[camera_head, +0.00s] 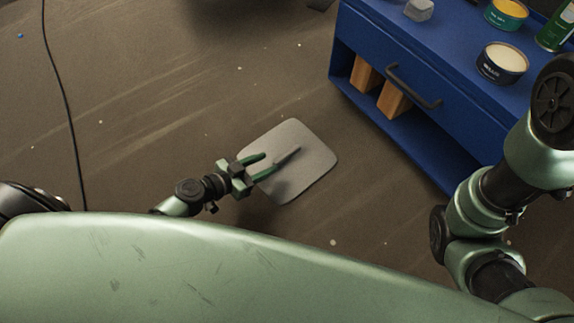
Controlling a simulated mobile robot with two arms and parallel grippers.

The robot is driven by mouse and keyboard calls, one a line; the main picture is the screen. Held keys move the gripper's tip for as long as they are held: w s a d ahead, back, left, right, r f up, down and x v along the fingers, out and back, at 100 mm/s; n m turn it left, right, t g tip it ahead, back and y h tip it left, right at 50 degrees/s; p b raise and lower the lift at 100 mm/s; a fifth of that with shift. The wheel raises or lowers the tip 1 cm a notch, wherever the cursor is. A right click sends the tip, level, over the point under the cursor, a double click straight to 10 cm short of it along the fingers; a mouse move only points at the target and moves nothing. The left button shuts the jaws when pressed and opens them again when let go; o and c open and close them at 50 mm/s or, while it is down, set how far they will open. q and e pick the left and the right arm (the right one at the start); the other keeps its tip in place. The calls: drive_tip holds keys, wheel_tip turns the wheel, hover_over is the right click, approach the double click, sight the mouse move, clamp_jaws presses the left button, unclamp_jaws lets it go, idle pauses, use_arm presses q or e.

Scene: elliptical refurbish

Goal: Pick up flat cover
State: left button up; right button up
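The flat cover (314,163) is a thin grey plate with rounded corners, lying flat on the brown floor in the middle of the head view. My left gripper (270,161) reaches over the cover's left part from the lower left. Its two green fingers are spread with a gap between them, and nothing shows held. A dark narrow strip, perhaps a handle or a shadow, lies by the lower fingertip. The height of the fingers above the cover is hard to tell. My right arm shows at the right edge, but its gripper is out of view.
A blue workbench (440,140) with a dark handle (413,87) stands at the upper right. Wooden blocks (392,100) sit in its open shelf; tins (502,63) stand on top. A black cable (62,100) runs along the left floor. Floor around the cover is mostly clear.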

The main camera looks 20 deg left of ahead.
sight(285, 155)
use_arm(q)
drive_tip(key=b+x, duration=0.1)
drive_tip(key=x, duration=0.6)
drive_tip(key=shift+w+d+r, duration=0.1)
drive_tip(key=shift+w+d, duration=0.1)
drive_tip(key=shift+d, duration=0.05)
clamp_jaws()
